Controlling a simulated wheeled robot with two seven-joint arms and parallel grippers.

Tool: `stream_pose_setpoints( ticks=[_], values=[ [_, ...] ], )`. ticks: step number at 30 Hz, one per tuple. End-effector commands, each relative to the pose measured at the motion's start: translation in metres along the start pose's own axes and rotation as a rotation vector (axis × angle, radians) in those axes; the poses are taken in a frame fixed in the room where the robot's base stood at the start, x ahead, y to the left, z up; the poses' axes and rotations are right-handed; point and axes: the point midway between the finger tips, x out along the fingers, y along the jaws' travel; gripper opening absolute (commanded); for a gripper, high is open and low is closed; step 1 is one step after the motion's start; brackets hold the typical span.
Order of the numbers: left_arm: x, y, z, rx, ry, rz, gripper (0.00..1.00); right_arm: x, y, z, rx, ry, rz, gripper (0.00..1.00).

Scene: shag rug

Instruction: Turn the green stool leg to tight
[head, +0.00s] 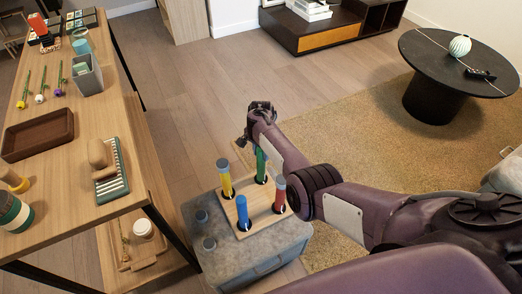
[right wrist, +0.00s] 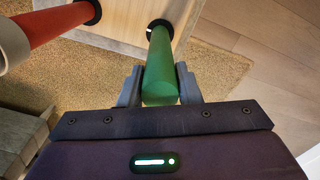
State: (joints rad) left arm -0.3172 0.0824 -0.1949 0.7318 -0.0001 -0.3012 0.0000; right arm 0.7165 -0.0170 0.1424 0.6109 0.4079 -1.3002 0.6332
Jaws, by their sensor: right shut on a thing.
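The green stool leg (head: 261,165) stands on the wooden stool seat (head: 251,219), partly hidden by my right arm in the head view. In the right wrist view the green leg (right wrist: 161,62) runs from a dark ring on the seat (right wrist: 122,18) to my right gripper (right wrist: 160,88). The gripper's two fingers are shut on its near end, one on each side. The yellow leg (head: 225,180), blue leg (head: 242,208) and red leg (head: 279,193) also stand on the seat. My left gripper is not in view.
The seat lies on a grey box (head: 235,262) with small grey knobs on it. The red leg (right wrist: 50,28) is close on the left in the right wrist view. A wooden table (head: 75,110) with several objects is at left. A round black table (head: 455,75) stands at far right.

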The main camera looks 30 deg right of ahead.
Motion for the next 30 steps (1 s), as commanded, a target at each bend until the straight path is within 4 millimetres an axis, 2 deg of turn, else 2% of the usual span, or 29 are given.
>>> stream_pose_setpoints(
  ticks=[15,30],
  values=[
    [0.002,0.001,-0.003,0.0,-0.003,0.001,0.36,0.0,-0.001,0.0,0.429,-0.001,-0.002,0.08],
    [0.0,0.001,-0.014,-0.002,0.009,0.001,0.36,0.0,0.0,0.0,0.584,0.0,-0.001,0.08]
  ],
)
